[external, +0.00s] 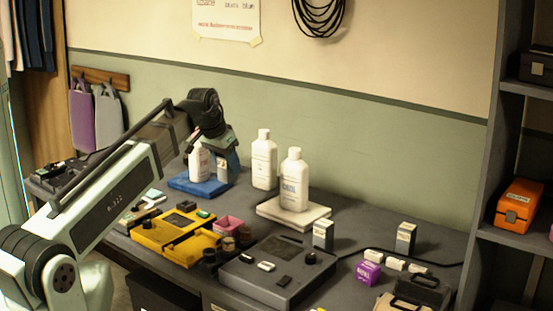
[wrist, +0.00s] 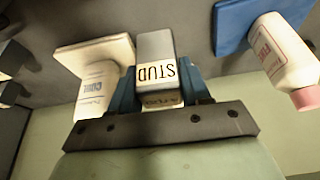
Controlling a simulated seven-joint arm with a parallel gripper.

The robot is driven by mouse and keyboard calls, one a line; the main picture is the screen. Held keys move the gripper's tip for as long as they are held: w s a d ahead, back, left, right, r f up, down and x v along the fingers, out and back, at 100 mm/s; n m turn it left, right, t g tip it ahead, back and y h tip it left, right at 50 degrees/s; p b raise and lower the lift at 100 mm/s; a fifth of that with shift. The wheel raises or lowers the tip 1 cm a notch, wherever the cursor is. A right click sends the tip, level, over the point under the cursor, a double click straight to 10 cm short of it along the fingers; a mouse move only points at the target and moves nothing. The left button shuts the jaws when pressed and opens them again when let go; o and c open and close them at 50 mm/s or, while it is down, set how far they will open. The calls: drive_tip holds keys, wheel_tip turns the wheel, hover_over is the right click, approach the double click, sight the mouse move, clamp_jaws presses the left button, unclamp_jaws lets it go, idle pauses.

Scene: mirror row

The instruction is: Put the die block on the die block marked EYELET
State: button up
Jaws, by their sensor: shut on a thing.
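My gripper (wrist: 158,92) is shut on a grey and white die block (wrist: 155,48) whose near face reads STUD in the wrist view. A pale lettered patch shows between the fingers below that face, too dark to read. In the external view my gripper (external: 226,165) holds the block at the back of the bench, just right of a small white bottle. I cannot tell how far it is above the bench. Two other grey and white blocks stand upright, one right of the middle (external: 323,235) and one farther right (external: 406,238). Their markings are too small to read, so I cannot tell which is EYELET.
A blue pad (external: 190,186) carries the small bottle (external: 199,165). Two tall white bottles (external: 263,160) (external: 294,182) stand near a white slab (external: 268,213). Yellow boxes (external: 165,232), a grey device (external: 270,280) and a purple box (external: 368,272) crowd the front.

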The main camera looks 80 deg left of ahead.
drive_tip(key=w+d+r+m+t+h, duration=0.1)
drive_tip(key=w+d+r+m, duration=0.25)
drive_tip(key=w+d, duration=1.35)
drive_tip(key=w+d+r+m+h, duration=0.1)
drive_tip(key=w+d+r+m, duration=0.25)
drive_tip(key=w+d, duration=1.3)
drive_tip(key=n, duration=0.3)
hover_over(408, 226)
drive_tip(key=shift+y, duration=0.4)
drive_tip(key=shift+f, duration=4.6)
drive_tip(key=shift+f, duration=0.1)
drive_tip(key=o, duration=1.2)
